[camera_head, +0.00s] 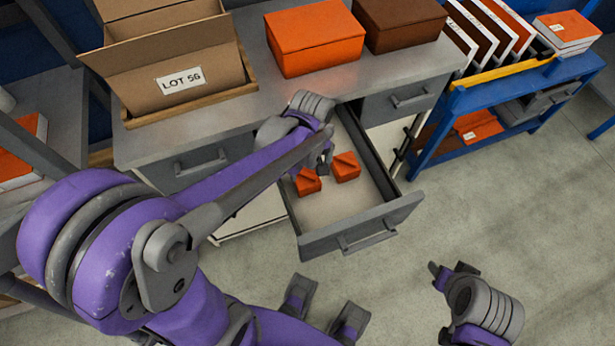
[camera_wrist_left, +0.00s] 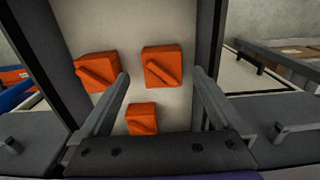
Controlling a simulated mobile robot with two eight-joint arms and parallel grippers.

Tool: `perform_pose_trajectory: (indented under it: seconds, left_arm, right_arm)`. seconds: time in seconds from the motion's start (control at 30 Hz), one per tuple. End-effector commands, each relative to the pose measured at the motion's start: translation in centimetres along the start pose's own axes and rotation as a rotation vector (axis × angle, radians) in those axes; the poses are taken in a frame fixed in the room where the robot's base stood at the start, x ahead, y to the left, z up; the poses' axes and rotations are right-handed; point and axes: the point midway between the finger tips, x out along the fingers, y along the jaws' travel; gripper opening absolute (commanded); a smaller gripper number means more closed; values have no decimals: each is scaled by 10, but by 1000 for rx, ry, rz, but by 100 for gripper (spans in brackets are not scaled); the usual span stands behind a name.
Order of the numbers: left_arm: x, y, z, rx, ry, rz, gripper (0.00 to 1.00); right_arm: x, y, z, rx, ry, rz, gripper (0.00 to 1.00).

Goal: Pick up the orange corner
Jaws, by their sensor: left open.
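Orange corners lie in the open drawer (camera_head: 345,215). In the head view, one orange corner (camera_head: 346,167) is at the right and another (camera_head: 307,182) at the left. In the left wrist view three show: one at the upper left (camera_wrist_left: 97,70), one at the upper middle (camera_wrist_left: 162,66) and a smaller-looking one lower down (camera_wrist_left: 142,118). My left gripper (camera_head: 325,165) is over the drawer, open and empty, its fingers on either side of the upper-middle corner in the wrist view. Whether they reach its height I cannot tell. My right gripper (camera_head: 438,275) is low at the right, its jaws unclear.
The drawer walls stand close around the corners. On the worktop are a cardboard box (camera_head: 180,65) marked LOT 56, an orange box (camera_head: 315,38) and a brown box (camera_head: 400,22). A blue shelf rack (camera_head: 440,125) stands at the right. The floor in front is clear.

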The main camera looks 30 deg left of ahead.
Motion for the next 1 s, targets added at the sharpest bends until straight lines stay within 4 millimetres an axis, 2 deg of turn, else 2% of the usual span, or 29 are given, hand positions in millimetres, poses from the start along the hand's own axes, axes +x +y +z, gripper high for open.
perform_pose_trajectory:
  seconds: [0.1,0.37,0.63,0.77,0.97,1.0]
  left_arm:
    - [22,0,0,1,0,0,100]
    - [44,0,1,2,1,1,100]
    - [83,-2,5,2,1,1,100]
    - [91,-2,5,2,1,1,100]
    - [91,-2,5,3,1,1,100]
    - [91,-2,5,3,1,1,96]
  right_arm:
    - [4,0,3,0,-2,0,50]
    - [7,0,5,0,-3,0,50]
    - [13,0,8,0,-5,0,50]
    - [14,0,9,0,-5,0,50]
    - [13,0,9,0,-5,0,50]
    - [13,0,9,0,-5,0,50]
